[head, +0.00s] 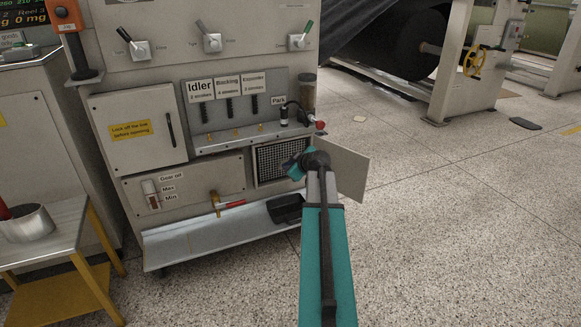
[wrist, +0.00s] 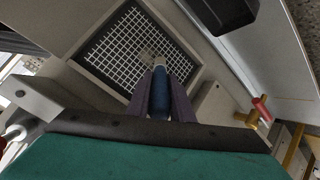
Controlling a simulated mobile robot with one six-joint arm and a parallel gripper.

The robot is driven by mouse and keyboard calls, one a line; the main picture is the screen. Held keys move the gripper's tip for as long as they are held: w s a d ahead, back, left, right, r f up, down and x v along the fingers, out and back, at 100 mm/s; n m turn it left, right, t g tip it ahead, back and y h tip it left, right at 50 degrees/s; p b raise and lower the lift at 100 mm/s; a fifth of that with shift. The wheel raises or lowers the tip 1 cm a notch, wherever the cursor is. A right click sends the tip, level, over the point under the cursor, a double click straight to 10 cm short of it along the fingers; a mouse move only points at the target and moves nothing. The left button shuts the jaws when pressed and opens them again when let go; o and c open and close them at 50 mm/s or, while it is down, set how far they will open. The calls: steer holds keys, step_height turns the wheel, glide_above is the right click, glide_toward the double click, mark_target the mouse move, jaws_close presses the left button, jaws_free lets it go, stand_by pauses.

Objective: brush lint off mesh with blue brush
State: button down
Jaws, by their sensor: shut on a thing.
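The mesh (head: 268,163) is a pale grid over a dark opening low on the machine front. In the wrist view the mesh (wrist: 112,48) fills the upper middle inside a grey frame. My gripper (wrist: 163,80) is shut on the blue brush (wrist: 160,93), whose handle shows between the fingers. The brush points at the mesh's lower right part. A small beige patch lies just past its tip; I cannot tell whether it is bristles or lint, or whether the brush touches the mesh. In the head view my arm hides the gripper's tips and the brush.
An open panel door (head: 345,170) stands right of the mesh. Below are a metal drip tray (head: 190,243), a black pan (head: 287,208) and a brass valve with a red handle (head: 230,204). A side table (head: 55,235) stands at left.

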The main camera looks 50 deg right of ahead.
steer(key=shift+w+d, duration=0.15)
steer(key=shift+w, duration=0.2)
stand_by(0.3)
steer(key=shift+s+d, duration=0.3)
steer(key=shift+d, duration=0.3)
steer(key=shift+s+d, duration=0.25)
steer(key=shift+d, duration=0.35)
steer(key=shift+s+d, duration=0.3)
steer(key=shift+d, duration=0.3)
steer(key=shift+w+a, duration=0.1)
steer(key=shift+w+a, duration=0.4)
steer(key=shift+a, duration=0.45)
steer(key=shift+w+a, duration=0.4)
steer(key=shift+a, duration=0.45)
steer(key=shift+s+a, duration=0.1)
steer(key=shift+s, duration=0.05)
